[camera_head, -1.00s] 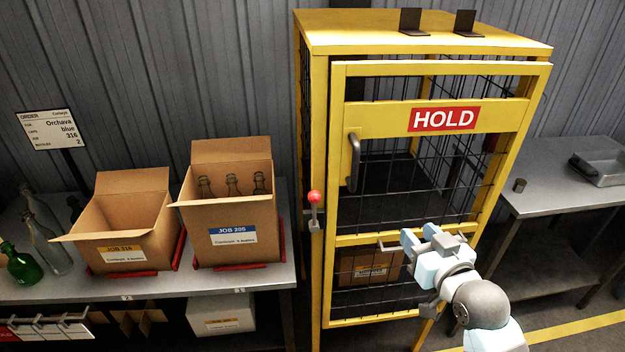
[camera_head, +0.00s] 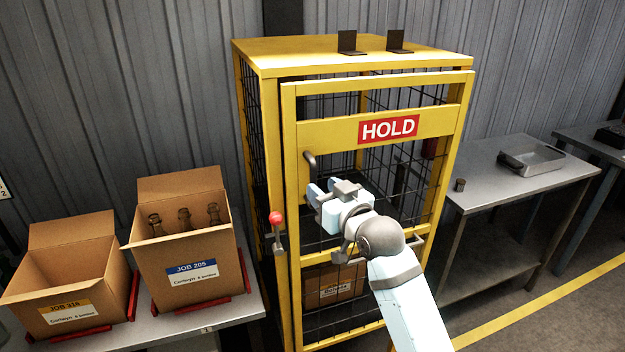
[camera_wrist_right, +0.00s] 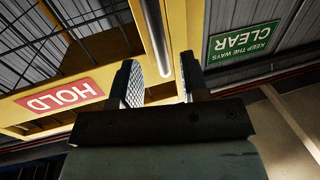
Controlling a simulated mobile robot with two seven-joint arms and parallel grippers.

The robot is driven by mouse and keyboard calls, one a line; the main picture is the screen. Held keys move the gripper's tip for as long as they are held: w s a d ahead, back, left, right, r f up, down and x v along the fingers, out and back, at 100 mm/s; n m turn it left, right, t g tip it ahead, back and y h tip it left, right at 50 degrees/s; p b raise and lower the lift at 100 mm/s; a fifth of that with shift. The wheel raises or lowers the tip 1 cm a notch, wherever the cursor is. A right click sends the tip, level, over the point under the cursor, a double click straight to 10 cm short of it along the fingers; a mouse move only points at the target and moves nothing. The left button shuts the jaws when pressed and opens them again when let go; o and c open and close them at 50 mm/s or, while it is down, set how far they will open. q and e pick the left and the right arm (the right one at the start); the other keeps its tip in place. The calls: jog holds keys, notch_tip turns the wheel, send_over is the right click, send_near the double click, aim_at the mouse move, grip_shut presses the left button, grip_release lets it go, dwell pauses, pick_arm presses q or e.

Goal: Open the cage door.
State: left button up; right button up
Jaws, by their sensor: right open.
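The yellow cage (camera_head: 262,110) stands in the middle of the head view. My right gripper (camera_head: 316,192) is open in front of the handle. In the right wrist view, the grey handle bar (camera_wrist_right: 155,38) appears between the two open fingers (camera_wrist_right: 158,68); I cannot tell whether either touches it. A red-knobbed lever (camera_head: 276,218) is on the post left of the door. My left gripper is not in view.
Two cardboard boxes, JOB 316 (camera_head: 62,290) and JOB 205 (camera_head: 190,255), stand on the left table. A metal table (camera_head: 500,185) with a tray (camera_head: 533,160) stands right of the cage. A green sign (camera_wrist_right: 243,42) shows in the wrist view. Floor is clear at lower right.

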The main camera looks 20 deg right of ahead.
aim_at(313, 181)
jog(key=shift+x, duration=2.3)
grip_shut()
